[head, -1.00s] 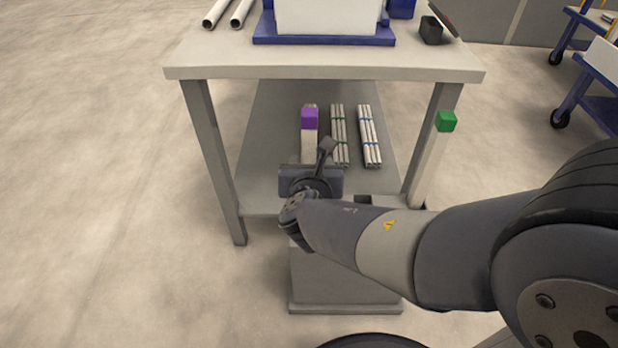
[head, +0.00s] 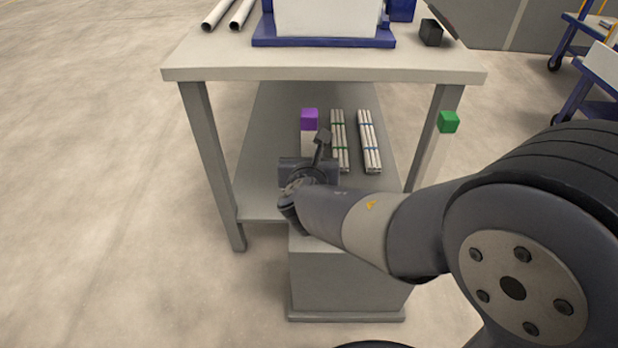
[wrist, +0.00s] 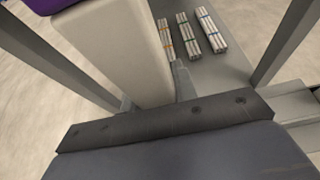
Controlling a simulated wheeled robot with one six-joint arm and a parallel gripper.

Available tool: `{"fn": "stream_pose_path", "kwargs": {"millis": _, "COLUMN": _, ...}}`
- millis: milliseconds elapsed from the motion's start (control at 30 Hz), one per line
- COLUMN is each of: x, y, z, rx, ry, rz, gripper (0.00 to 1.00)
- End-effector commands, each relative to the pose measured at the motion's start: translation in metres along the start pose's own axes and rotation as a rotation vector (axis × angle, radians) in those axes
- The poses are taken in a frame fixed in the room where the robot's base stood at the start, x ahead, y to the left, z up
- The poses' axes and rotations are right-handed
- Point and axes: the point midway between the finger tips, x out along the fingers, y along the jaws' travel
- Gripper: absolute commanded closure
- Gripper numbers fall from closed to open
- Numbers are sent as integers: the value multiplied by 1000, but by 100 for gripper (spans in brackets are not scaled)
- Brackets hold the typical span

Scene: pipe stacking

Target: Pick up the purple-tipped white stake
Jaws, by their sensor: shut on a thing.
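The purple-tipped white stake stands upright in the head view, its purple tip (head: 309,119) just beyond my gripper (head: 309,166). My gripper's dark body hides the lower part of the stake there. In the wrist view the white shaft (wrist: 112,50) is close up and leans in the picture, with the purple tip (wrist: 48,5) cut by the top left corner. My gripper's grey fingers are on either side of the shaft, shut on it; the right finger (wrist: 184,82) shows best.
A table (head: 320,72) stands behind the stake, with a lower shelf (head: 262,160) bearing bundles of thin pipes (head: 370,142). A grey box (head: 345,285) is on the floor below my arm. Floor at left is clear.

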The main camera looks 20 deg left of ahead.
Motion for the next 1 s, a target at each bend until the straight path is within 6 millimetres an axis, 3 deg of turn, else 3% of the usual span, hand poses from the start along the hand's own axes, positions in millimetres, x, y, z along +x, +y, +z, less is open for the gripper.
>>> {"fn": "stream_pose_path", "kwargs": {"millis": 233, "x": 0, "y": 0, "z": 0, "rx": 0, "ry": 0, "rz": 0, "gripper": 100}}
{"fn": "stream_pose_path", "kwargs": {"millis": 567, "x": -2, "y": 0, "z": 4, "rx": 1, "ry": -2, "rz": 0, "gripper": 100}}
{"fn": "stream_pose_path", "kwargs": {"millis": 1000, "x": -28, "y": 0, "z": 70, "rx": 3, "ry": -3, "rz": 0, "gripper": 100}}
